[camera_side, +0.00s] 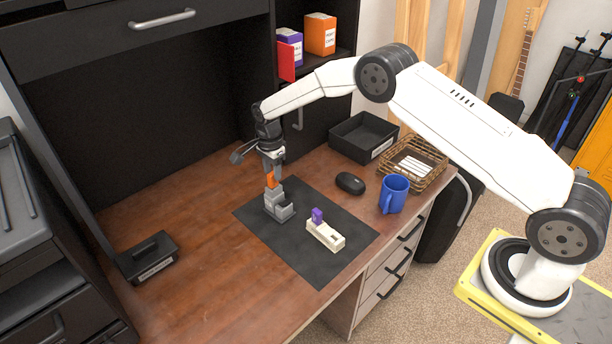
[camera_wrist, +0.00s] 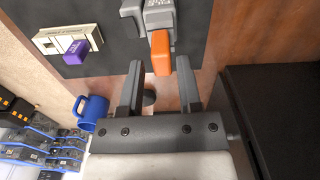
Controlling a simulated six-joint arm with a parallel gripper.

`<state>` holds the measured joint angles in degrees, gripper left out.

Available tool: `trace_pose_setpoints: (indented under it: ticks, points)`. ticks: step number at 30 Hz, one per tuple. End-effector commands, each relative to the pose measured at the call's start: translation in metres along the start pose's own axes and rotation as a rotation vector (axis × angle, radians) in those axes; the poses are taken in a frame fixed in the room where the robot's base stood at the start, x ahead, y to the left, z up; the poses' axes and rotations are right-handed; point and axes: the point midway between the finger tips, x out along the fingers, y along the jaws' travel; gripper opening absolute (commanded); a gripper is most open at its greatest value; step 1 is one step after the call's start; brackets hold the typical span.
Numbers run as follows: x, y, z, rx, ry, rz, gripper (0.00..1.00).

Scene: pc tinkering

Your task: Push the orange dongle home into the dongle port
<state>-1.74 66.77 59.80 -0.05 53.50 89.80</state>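The orange dongle (camera_side: 271,181) stands upright at the top of a grey stepped block (camera_side: 279,207) on the dark mat. In the wrist view the orange dongle (camera_wrist: 160,52) meets the lettered grey part of the block (camera_wrist: 159,16). How deep it sits in the port cannot be told. My gripper (camera_side: 272,165) is just above the dongle, pointing down. In the wrist view my gripper (camera_wrist: 159,66) is open, with a finger on each side of the dongle's line. The dongle appears nearer the right finger; contact is not clear.
A cream block (camera_side: 326,236) with a purple dongle (camera_side: 317,214) sits right of the grey block. A black mouse (camera_side: 350,183), blue mug (camera_side: 393,194), wicker basket (camera_side: 428,173) and black bin (camera_side: 362,137) stand further right. The desk left of the mat (camera_side: 321,275) is mostly clear.

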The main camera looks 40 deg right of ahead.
Motion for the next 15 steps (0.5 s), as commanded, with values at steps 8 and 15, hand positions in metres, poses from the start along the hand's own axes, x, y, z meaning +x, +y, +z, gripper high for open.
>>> trace_pose_setpoints:
  ticks: [8, 15]
  points:
    - [-0.0007, -0.0003, 0.0000, 0.000, 0.000, -0.001, 0.66]
    - [-0.0052, -0.0006, 0.0000, 0.000, 0.000, -0.002, 0.66]
